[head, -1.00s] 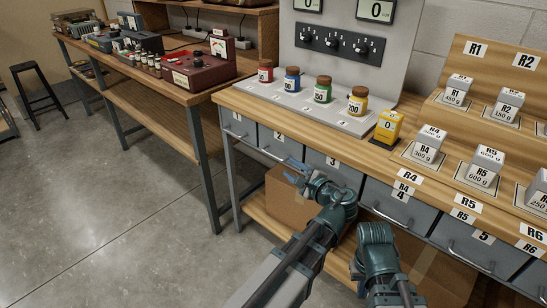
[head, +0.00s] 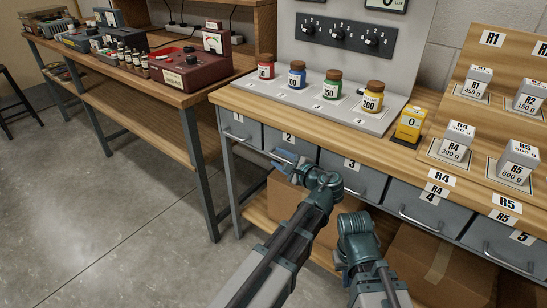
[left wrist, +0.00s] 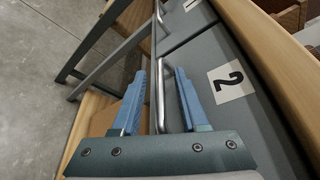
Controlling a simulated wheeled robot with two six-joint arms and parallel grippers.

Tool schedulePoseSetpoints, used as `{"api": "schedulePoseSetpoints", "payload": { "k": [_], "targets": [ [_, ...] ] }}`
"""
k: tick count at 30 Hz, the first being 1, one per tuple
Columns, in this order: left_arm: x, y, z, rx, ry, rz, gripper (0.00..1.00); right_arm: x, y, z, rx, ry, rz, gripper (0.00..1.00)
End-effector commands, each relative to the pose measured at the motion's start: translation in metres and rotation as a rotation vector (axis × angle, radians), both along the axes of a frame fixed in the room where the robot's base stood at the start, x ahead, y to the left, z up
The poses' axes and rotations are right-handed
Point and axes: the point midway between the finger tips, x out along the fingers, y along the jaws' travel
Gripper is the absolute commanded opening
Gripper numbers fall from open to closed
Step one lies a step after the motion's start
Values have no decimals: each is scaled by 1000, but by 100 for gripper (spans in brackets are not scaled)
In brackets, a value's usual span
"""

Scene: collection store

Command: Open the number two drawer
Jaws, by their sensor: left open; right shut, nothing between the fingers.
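The number two drawer (head: 300,146) is grey, carries a white "2" label and sits under the wooden bench top, flush with its neighbours. In the left wrist view its front (left wrist: 205,55) and bar handle (left wrist: 160,95) show close up. My left gripper (head: 287,163) is at this handle in the head view. In the left wrist view its blue fingers (left wrist: 158,85) are open, one on each side of the handle, with gaps visible. Of my right arm only teal and grey links show at the lower middle; its fingers are hidden.
Drawer one (head: 240,130) is to the left and drawer three (head: 352,175) to the right, both shut. Cardboard boxes (head: 430,262) stand on the lower shelf. Jars (head: 330,86) and a yellow block (head: 410,124) are on the bench. Open floor lies to the left.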

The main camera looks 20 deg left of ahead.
Motion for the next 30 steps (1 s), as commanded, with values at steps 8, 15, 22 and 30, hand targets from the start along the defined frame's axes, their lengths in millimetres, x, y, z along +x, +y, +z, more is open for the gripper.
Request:
{"api": "schedulePoseSetpoints", "payload": {
  "k": [8, 15, 22, 30],
  "targets": [
    [0, 0, 0, 0, 0, 0, 24, 0, 0, 0, 0, 0, 0, 0],
    [0, 0, 0, 0, 0, 0, 0, 0, 0, 0, 0, 0, 0, 0],
    [0, 0, 0, 0, 0, 0, 0, 0, 0, 0, 0, 0, 0, 0],
    [0, 0, 0, -1, 1, 1, 0, 0, 0, 0, 0, 0, 0, 0]
  ]
}}
